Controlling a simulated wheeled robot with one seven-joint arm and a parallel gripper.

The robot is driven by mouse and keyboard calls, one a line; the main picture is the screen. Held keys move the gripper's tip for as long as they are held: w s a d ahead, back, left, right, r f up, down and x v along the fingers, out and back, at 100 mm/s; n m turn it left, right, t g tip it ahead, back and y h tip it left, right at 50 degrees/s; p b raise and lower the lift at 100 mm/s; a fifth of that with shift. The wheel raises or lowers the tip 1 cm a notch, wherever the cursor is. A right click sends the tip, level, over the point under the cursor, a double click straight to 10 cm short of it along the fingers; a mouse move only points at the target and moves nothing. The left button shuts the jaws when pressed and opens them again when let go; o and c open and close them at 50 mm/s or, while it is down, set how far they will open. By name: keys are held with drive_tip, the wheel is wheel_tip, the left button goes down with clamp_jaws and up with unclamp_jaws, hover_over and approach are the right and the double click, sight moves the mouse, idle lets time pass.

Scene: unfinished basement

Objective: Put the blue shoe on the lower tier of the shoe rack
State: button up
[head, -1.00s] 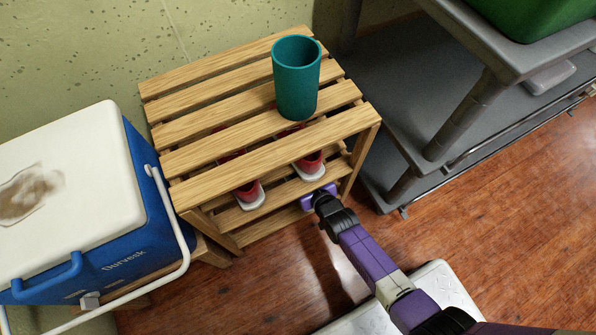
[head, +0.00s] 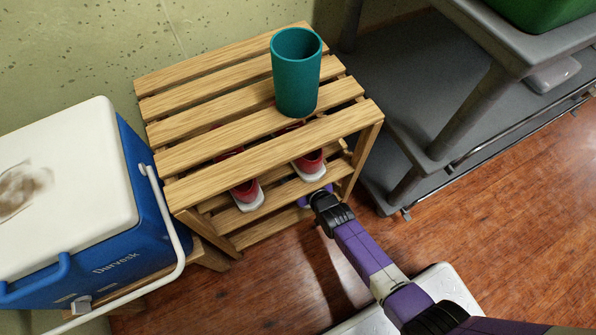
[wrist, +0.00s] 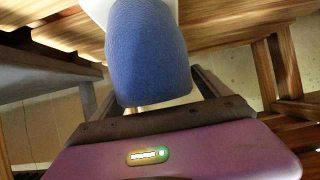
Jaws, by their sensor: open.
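The wooden shoe rack (head: 262,158) stands against the wall. My gripper (head: 318,194) is low at the rack's front right, its end partly hidden by my wrist and the front slats. In the wrist view, the blue shoe (wrist: 150,55) is close in front of my gripper (wrist: 158,88), its rounded blue end between the open jaws with a white part beyond. Wooden slats lie close to the shoe; I cannot tell whether it touches them or the jaws.
A teal cup (head: 296,72) stands on the rack's top. Red shoes with white soles, left (head: 244,190) and right (head: 309,163), are on a tier below. A blue and white cooler (head: 125,245) is on the left. A grey cart (head: 455,125) is on the right.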

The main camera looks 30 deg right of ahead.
drive_tip(key=shift+r, duration=0.2)
drive_tip(key=p+v, duration=0.6)
drive_tip(key=v, duration=0.6)
drive_tip(key=shift+f, duration=0.1)
drive_tip(key=s+r+t, duration=0.1)
drive_tip(key=s+r, duration=1.2)
drive_tip(key=s, duration=0.3)
drive_tip(key=s+r, duration=0.4)
drive_tip(key=r, duration=0.6)
drive_tip(key=s+r+t, duration=0.1)
drive_tip(key=s+r, duration=0.3)
drive_tip(key=r, duration=0.7)
drive_tip(key=shift+r+t, duration=0.3)
